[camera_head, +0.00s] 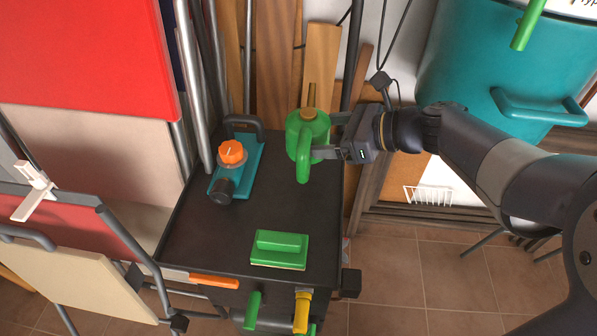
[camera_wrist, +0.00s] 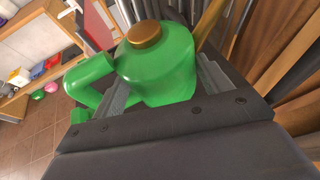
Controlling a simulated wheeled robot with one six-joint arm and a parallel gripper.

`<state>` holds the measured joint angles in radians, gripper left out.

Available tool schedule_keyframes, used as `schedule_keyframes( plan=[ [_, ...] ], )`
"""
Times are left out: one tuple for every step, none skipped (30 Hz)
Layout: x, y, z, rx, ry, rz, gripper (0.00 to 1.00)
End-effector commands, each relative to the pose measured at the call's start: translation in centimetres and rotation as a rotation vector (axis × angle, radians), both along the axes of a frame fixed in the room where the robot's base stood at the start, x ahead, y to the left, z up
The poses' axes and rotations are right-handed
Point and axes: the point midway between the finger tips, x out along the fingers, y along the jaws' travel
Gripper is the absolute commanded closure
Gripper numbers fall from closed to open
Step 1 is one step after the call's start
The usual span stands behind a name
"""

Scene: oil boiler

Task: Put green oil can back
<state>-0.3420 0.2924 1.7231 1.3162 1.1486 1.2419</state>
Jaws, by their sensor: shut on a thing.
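The green oil can (camera_head: 308,132) has a brass cap, a thin spout and a thick green handle. It is upright at the back right of the dark cart top (camera_head: 205,232). My gripper (camera_head: 325,138) comes from the right and is shut on the can, with a finger on each side of it. In the wrist view the can (camera_wrist: 160,65) fills the space between the fingers, with its cap toward the camera. Its base is hidden, so I cannot tell whether it touches the cart top.
A teal tool with an orange knob (camera_head: 232,152) stands left of the can. A green block (camera_head: 280,248) lies near the front edge. Wooden boards (camera_head: 278,60) and metal pipes stand behind. A teal tank (camera_head: 490,70) is at the right. The middle of the cart top is clear.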

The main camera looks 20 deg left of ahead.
Motion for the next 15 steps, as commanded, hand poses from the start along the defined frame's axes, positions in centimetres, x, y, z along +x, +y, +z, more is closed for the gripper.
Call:
schedule_keyframes(
  plan=[
    [0.0, 0.0, -1.1, 0.001, 0.003, 0.000, 0.58],
    [0.0, 0.0, -1.5, 0.001, 0.002, 0.000, 0.58],
    [0.0, 0.0, -2.0, 0.002, 0.003, -0.001, 0.58],
    [0.0, 0.0, -2.2, 0.002, 0.003, -0.001, 0.58],
    [0.0, 0.0, -2.4, 0.002, 0.002, -0.001, 0.58],
    [0.0, 0.0, -2.8, 0.001, 0.001, 0.000, 0.58],
    [0.0, 0.0, -3.1, 0.001, 0.002, -0.001, 0.58],
    [0.0, 0.0, -3.5, 0.001, 0.002, -0.001, 0.58],
    [0.0, 0.0, -4.2, 0.000, 0.002, -0.001, 0.58],
    [0.0, 0.0, -4.8, 0.001, 0.004, -0.002, 0.58],
    [0.0, 0.0, -5.4, 0.001, 0.004, -0.002, 0.58],
    [0.0, 0.0, -6.0, 0.001, 0.004, -0.002, 0.58],
    [0.0, 0.0, -6.5, 0.001, 0.003, -0.001, 0.58],
    [0.0, 0.0, -6.8, 0.001, 0.002, -0.001, 0.58],
    [0.0, 0.0, -7.2, 0.001, 0.002, -0.001, 0.58]
  ],
)
